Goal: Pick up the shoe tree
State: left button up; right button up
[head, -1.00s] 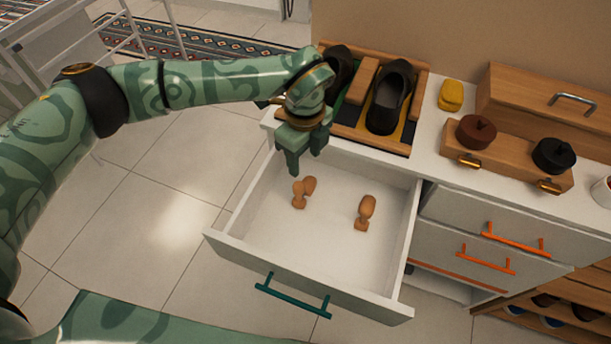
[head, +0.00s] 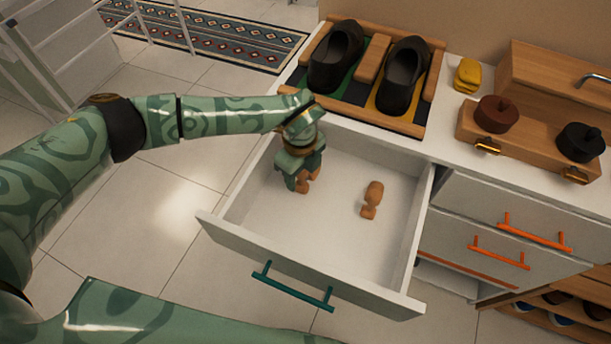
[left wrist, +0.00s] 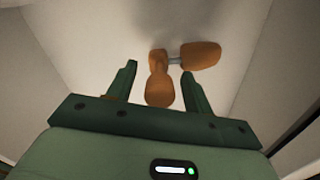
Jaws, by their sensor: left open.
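Two wooden shoe trees lie in the open white drawer (head: 345,240). The right one (head: 372,199) lies apart and in plain sight. The left one is mostly hidden by my left gripper (head: 299,184) in the head view; in the left wrist view this shoe tree (left wrist: 159,82) shows two brown wooden parts joined by a short grey metal piece. My left gripper (left wrist: 155,85) is open and low in the drawer, with the shoe tree's near wooden part between its fingers. The other wooden part lies beyond the right fingertip. My right gripper is not in view.
The drawer's walls stand close to my left gripper. Black shoes (head: 403,75) rest on a wooden rack (head: 428,100) on the white top. A yellow item (head: 467,75) and two round tins (head: 497,114) sit to the right. Orange-handled drawers (head: 500,250) are below.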

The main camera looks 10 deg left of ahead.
pick_arm(q)
jog(key=shift+f, duration=0.7)
jog(key=shift+d+r, duration=0.1)
jog(key=shift+r, duration=0.05)
jog(key=c, duration=0.9)
